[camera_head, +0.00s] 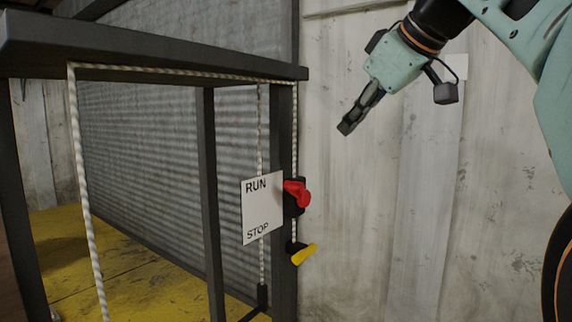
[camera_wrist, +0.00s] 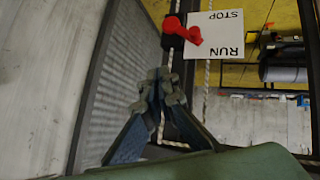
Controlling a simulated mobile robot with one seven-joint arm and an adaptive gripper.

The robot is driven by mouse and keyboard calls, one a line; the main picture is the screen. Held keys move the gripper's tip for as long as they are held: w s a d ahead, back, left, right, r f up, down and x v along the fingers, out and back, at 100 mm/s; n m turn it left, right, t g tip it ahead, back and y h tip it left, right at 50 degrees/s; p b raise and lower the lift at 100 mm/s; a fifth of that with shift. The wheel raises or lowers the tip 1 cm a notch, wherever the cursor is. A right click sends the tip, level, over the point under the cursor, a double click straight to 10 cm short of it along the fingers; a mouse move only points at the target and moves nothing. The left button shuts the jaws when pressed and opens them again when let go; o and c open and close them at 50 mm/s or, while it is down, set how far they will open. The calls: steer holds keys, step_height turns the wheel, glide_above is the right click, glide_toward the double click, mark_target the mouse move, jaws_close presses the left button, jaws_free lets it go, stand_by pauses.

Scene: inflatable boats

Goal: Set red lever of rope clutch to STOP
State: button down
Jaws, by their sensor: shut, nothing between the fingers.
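The red lever (camera_head: 298,192) sits on a black rope clutch (camera_head: 290,205) on a dark post, beside the upper part of a white sign (camera_head: 262,205) marked RUN at the top and STOP at the bottom. In the head view the lever is near the RUN level. My gripper (camera_head: 345,129) is shut and empty, above and to the right of the lever, apart from it. In the wrist view the gripper (camera_wrist: 163,86) points toward the post, with the red lever (camera_wrist: 183,32) beyond its fingertips next to the sign (camera_wrist: 220,36).
A yellow handle (camera_head: 304,254) sticks out below the clutch. A white rope (camera_head: 83,180) runs along the dark frame (camera_head: 212,190) and down through the clutch. A pale panelled wall (camera_head: 400,220) stands behind my arm. The space right of the lever looks free.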

steer(key=s+a+r+n+g+y, duration=0.1)
steer(key=s+a, duration=0.2)
steer(key=a, duration=0.1)
steer(key=shift+s+a+n, duration=0.25)
steer(key=shift+a+n, duration=0.15)
glide_toward(291, 182)
steer(key=w+a, duration=0.2)
steer(key=a, duration=0.1)
steer(key=shift+w+d+f, duration=0.15)
steer(key=shift+w+f, duration=0.2)
steer(key=shift+f, duration=0.3)
steer(key=shift+w+d+f, duration=0.1)
steer(key=shift+w+f, duration=0.2)
steer(key=shift+f, duration=0.35)
steer(key=shift+w+d+f, duration=0.15)
steer(key=shift+w+f, duration=0.2)
steer(key=shift+f, duration=0.25)
steer(key=shift+f, duration=0.1)
